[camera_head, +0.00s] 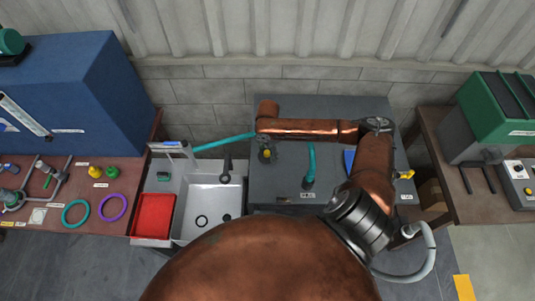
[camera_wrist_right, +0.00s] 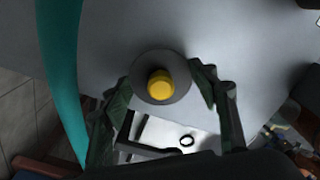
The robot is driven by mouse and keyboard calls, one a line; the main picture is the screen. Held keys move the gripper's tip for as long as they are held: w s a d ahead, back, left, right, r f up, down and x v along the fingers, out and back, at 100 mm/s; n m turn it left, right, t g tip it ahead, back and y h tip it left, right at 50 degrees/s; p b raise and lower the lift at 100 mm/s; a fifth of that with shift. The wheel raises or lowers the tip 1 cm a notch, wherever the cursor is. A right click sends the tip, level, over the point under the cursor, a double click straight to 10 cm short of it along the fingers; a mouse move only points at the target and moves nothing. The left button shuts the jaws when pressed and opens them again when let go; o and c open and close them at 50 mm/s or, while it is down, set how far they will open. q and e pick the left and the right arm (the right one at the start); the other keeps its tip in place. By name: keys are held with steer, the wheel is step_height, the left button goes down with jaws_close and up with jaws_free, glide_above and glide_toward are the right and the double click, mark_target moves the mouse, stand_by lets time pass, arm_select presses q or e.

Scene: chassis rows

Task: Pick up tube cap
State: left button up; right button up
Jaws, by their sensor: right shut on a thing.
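The tube cap, a round grey disc with a yellow knob (camera_wrist_right: 160,86), sits between the two dark fingers of my right gripper (camera_wrist_right: 162,92) in the wrist view. The fingers close on its rim from both sides. In the head view the yellow knob (camera_head: 267,154) shows small, just below the end of my copper right arm, over the left part of the grey cabinet top. The gripper itself is dark and small there. Whether the cap is clear of the surface beneath, I cannot tell. My left gripper is not in view.
A teal tube (camera_head: 224,142) runs close beside the gripper; it also passes at left in the wrist view (camera_wrist_right: 62,70). A white sink (camera_head: 207,205) with a black ring (camera_head: 202,221) and a red tray (camera_head: 153,215) lie left. Another teal tube (camera_head: 311,161) stands to the right.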

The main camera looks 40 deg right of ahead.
step_height(320, 180, up, 2)
steer(key=shift+w+r+b, duration=0.1)
steer(key=shift+b, duration=0.25)
steer(key=s+a+r+b, duration=0.1)
steer(key=s+a+r, duration=0.5)
steer(key=a+r, duration=0.4)
steer(key=a, duration=0.2)
steer(key=shift+a+b, duration=0.35)
steer(key=shift+b, duration=0.05)
steer(key=shift+s, duration=0.1)
